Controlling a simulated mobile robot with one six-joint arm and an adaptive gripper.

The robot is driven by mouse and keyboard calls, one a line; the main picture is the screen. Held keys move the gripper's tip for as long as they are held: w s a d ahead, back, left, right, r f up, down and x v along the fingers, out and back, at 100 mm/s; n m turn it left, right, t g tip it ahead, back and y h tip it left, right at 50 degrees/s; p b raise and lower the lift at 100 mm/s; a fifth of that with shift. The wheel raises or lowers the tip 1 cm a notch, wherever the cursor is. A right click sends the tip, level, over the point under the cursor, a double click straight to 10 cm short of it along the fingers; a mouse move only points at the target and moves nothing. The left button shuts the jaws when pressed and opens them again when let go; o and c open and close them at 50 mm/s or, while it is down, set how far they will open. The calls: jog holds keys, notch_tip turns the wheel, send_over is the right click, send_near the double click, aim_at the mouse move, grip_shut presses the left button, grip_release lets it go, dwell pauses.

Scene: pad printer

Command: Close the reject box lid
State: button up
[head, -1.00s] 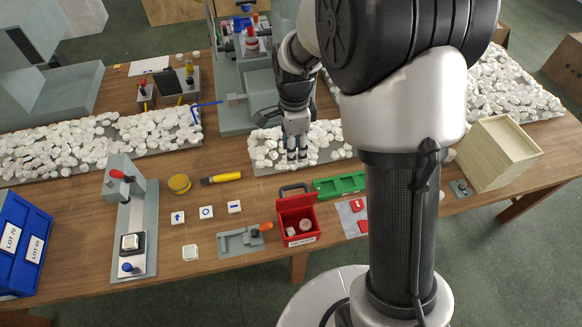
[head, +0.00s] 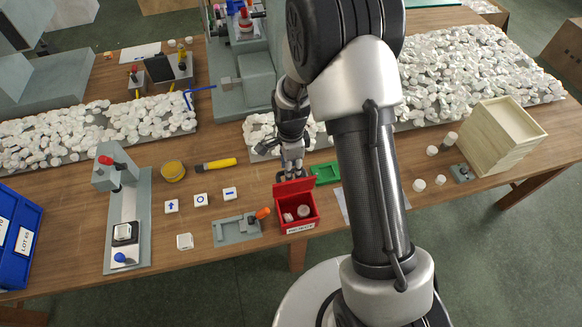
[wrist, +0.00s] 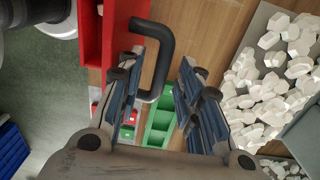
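The red reject box (head: 297,219) stands near the table's front edge with white parts inside. Its red lid (head: 294,187) is open, raised at the back of the box. In the wrist view the lid (wrist: 98,45) is at the upper left, with its black loop handle (wrist: 168,50) jutting toward the fingers. My gripper (head: 291,170) is just behind the lid. The wrist view shows my gripper (wrist: 160,68) open, its two fingers apart with part of the handle appearing between or just beyond them. I cannot tell whether they touch it.
A green tray (head: 326,172) lies close to the right of my gripper. A grey fixture with an orange lever (head: 262,213) is just left of the box. White parts (head: 258,130) are heaped behind. A wooden crate (head: 490,140) stands at the right.

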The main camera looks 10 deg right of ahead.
grip_shut()
dwell(0.5)
dwell(0.3)
